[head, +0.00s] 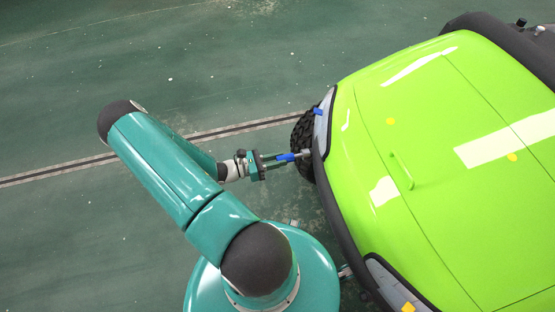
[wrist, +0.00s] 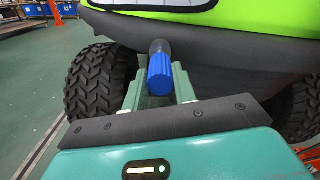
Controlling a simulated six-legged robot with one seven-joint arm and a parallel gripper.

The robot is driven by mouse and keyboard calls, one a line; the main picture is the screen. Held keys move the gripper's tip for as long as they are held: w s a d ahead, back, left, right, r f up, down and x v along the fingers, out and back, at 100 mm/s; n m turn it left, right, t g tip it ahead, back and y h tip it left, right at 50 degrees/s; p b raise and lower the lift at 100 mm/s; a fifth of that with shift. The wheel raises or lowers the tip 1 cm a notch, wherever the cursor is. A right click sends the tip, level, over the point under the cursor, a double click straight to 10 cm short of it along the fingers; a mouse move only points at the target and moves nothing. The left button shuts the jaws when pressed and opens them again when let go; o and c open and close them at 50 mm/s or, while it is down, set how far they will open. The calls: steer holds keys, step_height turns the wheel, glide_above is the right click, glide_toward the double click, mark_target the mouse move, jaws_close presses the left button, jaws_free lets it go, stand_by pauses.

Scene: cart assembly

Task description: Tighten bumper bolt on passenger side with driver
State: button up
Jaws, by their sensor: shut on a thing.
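The driver (head: 286,157) has a blue handle and a grey shaft end. My gripper (head: 280,159) is shut on its handle, in front of the cart's dark bumper (head: 327,180). In the wrist view the driver's blue handle (wrist: 161,74) sits between the fingers of my gripper (wrist: 160,88) and points at the bumper (wrist: 220,62). The driver's grey end is at or very near the bumper; I cannot tell whether it touches. The bolt is not visible, probably hidden behind the driver's end.
The green cart (head: 440,140) fills the right side. A black tire (head: 302,135) is behind the bumper near my gripper. A small blue part (head: 318,111) and an orange part (head: 408,307) are on the cart's front. The green floor (head: 240,60) at left is clear.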

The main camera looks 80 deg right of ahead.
steer(key=shift+v, duration=2.55)
